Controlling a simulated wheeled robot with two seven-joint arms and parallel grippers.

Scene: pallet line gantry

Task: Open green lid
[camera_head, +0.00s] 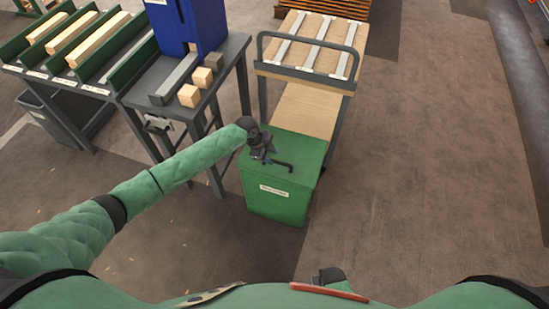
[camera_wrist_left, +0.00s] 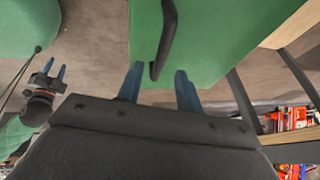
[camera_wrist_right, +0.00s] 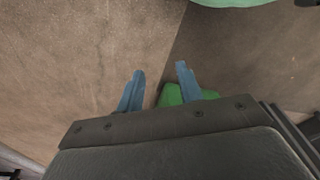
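The green bin (camera_head: 276,203) stands in the middle of the head view with its green lid (camera_head: 308,149) down. A black bar handle (camera_head: 284,165) is on the lid. My left gripper (camera_head: 268,158) is over the lid at the handle. In the left wrist view its blue fingers (camera_wrist_left: 158,88) are apart, and the near end of the handle (camera_wrist_left: 167,35) shows between them; I cannot tell whether they touch it. My right gripper (camera_wrist_right: 160,75) is open and empty, low near my body. The bin also shows small in the right wrist view (camera_wrist_right: 175,95).
A cart with a wooden deck (camera_head: 304,108) stands right behind the bin. A grey workbench (camera_head: 217,67) with wooden blocks (camera_head: 190,96) and a blue machine (camera_head: 190,25) is at the left. The floor to the right (camera_head: 430,150) is clear.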

